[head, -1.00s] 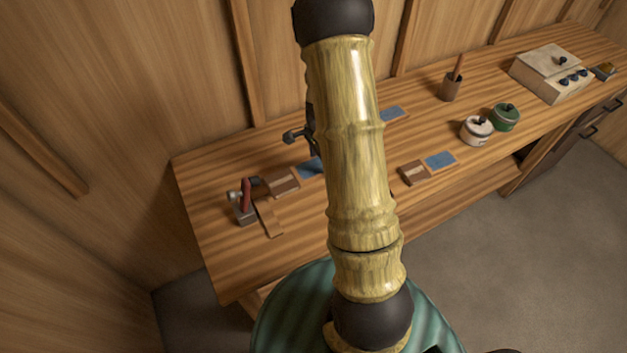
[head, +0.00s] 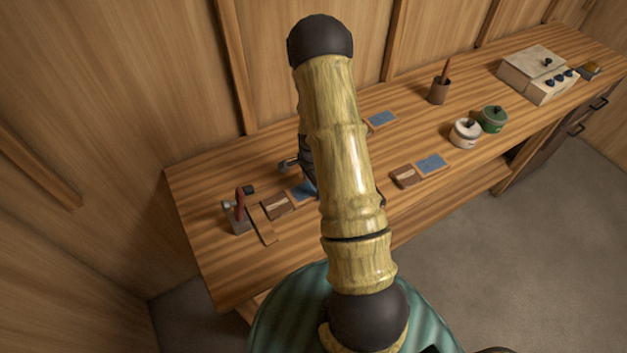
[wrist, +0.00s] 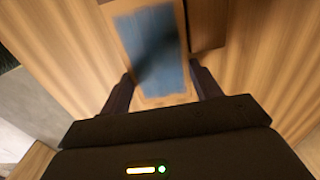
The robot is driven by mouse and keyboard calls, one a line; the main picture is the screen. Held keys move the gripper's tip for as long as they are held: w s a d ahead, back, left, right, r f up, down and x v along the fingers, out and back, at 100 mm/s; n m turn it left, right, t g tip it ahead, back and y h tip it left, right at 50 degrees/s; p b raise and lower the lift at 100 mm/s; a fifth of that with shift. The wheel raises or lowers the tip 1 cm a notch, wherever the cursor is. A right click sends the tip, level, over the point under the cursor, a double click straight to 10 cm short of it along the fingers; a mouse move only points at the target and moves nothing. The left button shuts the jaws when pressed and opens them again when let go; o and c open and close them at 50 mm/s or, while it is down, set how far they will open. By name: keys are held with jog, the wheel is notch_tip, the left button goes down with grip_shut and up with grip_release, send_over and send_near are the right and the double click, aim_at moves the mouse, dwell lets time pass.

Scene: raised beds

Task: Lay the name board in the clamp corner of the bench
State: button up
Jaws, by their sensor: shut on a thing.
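The clamp corner shows in the head view at the bench's left end, as a red-handled clamp (head: 239,212) with a flat wooden strip (head: 264,226) beside it. My gripper (wrist: 160,92) is shut on the name board (wrist: 157,48), a wood-edged board with a blue face, blurred in the wrist view. In the head view its blue face (head: 303,189) shows just left of my arm, which hides much of my gripper. A brown piece with a pale stripe (head: 277,206) is beside it, close to the strip. I cannot tell whether the two are joined, or whether the board touches the bench.
On the bench (head: 225,275), another brown piece (head: 403,176) and blue-faced piece (head: 432,164) lie right of my arm. A further blue piece (head: 381,119) lies behind. A cup (head: 440,91), white pot (head: 465,133), green pot (head: 492,119) and pale box (head: 538,75) stand farther right.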

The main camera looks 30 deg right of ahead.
jog(key=shift+s+r, duration=0.1)
jog(key=shift+f, duration=0.25)
jog(key=o, duration=1.2)
jog(key=shift+c, duration=0.2)
jog(key=shift+r, duration=0.1)
notch_tip(320, 180, up, 12)
jog(key=b, duration=0.2)
jog(key=shift+r, duration=0.15)
